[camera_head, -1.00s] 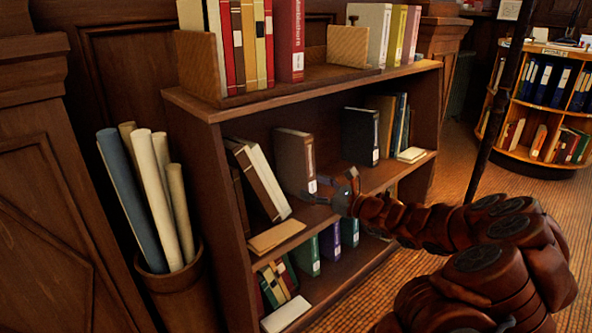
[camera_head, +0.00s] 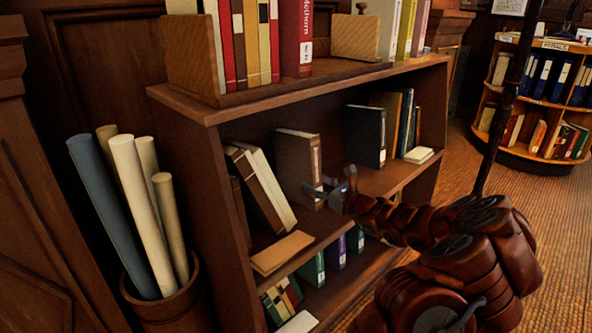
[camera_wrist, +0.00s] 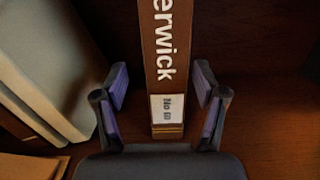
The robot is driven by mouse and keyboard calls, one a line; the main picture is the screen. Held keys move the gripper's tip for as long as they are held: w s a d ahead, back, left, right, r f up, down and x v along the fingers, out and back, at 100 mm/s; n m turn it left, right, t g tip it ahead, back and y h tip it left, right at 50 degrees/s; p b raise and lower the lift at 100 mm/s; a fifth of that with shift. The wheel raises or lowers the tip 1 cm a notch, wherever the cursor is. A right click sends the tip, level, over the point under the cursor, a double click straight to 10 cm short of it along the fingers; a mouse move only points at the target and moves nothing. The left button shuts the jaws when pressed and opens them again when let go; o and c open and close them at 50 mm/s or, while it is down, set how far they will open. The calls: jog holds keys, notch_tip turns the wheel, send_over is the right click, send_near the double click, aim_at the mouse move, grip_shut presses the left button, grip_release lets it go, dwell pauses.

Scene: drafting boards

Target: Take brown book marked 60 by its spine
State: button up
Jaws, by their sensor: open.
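The brown book (camera_head: 298,168) stands upright on the middle shelf, its spine facing out. In the wrist view its brown spine (camera_wrist: 163,70) shows the letters "erwick" and a white label reading "No" with a number too small to read surely. My gripper (camera_head: 328,190) is at the lower part of the spine. In the wrist view my gripper (camera_wrist: 160,100) is open, with one padded finger on each side of the spine and a gap on both sides. The book's upper part is cut off in the wrist view.
Leaning books (camera_head: 258,185) stand left of the brown book, and a flat tan book (camera_head: 282,252) lies at the shelf's front. A dark book (camera_head: 365,136) stands to the right, with bare shelf between. The upper shelf board (camera_head: 300,103) is overhead.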

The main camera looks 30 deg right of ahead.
aim_at(305, 177)
jog(key=shift+w+f+b, duration=0.25)
jog(key=shift+w+b, duration=0.05)
jog(key=shift+w, duration=0.3)
jog(key=b+x, duration=0.1)
jog(key=x, duration=0.3)
jog(key=shift+d+f+b, duration=0.15)
jog(key=shift+d+b, duration=0.05)
jog(key=shift+b, duration=0.15)
jog(key=shift+w, duration=0.25)
grip_shut()
